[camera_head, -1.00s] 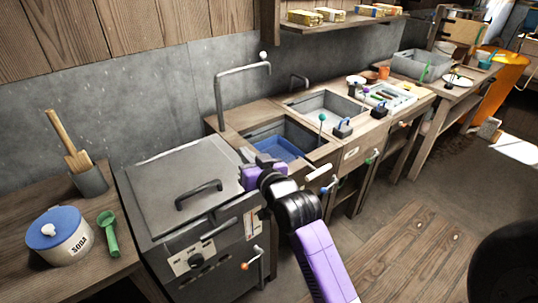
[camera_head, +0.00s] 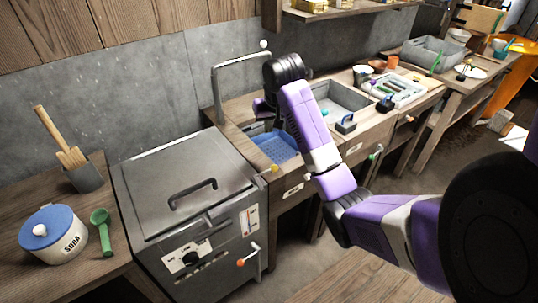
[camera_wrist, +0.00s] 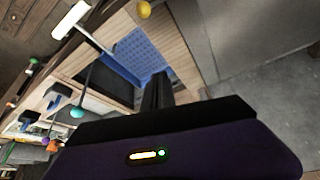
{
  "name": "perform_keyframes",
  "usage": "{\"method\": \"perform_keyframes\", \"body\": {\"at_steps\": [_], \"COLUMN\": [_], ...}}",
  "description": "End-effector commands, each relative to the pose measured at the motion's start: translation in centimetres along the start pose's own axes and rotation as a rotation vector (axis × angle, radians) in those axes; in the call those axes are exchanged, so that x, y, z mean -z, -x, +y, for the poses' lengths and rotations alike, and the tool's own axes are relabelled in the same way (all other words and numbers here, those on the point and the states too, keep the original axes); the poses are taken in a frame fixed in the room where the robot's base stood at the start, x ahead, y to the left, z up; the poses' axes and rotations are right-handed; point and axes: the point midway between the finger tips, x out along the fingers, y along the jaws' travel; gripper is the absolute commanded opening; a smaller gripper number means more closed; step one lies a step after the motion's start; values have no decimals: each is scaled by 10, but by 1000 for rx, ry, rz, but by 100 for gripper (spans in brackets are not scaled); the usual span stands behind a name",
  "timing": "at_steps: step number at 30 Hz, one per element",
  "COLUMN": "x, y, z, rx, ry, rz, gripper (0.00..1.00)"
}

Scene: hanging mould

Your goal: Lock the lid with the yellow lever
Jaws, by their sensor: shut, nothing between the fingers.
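A grey metal box has a flat lid (camera_head: 160,180) with a dark bar handle (camera_head: 193,193); the lid lies down on the box. A small yellow knob (camera_head: 274,168), which looks like the end of the yellow lever, sits by the lid's right front corner. It also shows at the top of the wrist view (camera_wrist: 144,9); the rest of the lever is hard to make out. My gripper (camera_head: 262,106) is raised above the left sink, right of the lid and apart from the knob, partly hidden by my arm. Its dark fingers (camera_wrist: 157,90) are shut and empty.
A blue basket (camera_head: 270,146) sits in the left sink. A tall grey pipe (camera_head: 216,92) stands behind it. A white-handled lever (camera_wrist: 70,20) and a teal knob (camera_wrist: 77,112) stick up nearby. An orange-tipped lever (camera_head: 241,262) is on the box front.

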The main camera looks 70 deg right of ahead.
Motion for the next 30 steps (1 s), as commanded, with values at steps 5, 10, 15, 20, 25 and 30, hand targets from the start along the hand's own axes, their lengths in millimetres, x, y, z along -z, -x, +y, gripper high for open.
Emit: {"method": "perform_keyframes", "body": {"at_steps": [5, 10, 15, 20, 25, 30], "x": [-22, -25, -25, -26, -29, -32], "y": [1, 1, 1, -5, -28, -59], "z": [5, 6, 5, 6, 7, 7], "rx": [-20, -24, -23, -23, -24, -25], "ry": [-17, -24, -24, -24, -25, -24], "rz": [-90, -103, -102, -102, -105, -104], "gripper": [0, 0, 0, 0, 0, 0]}}
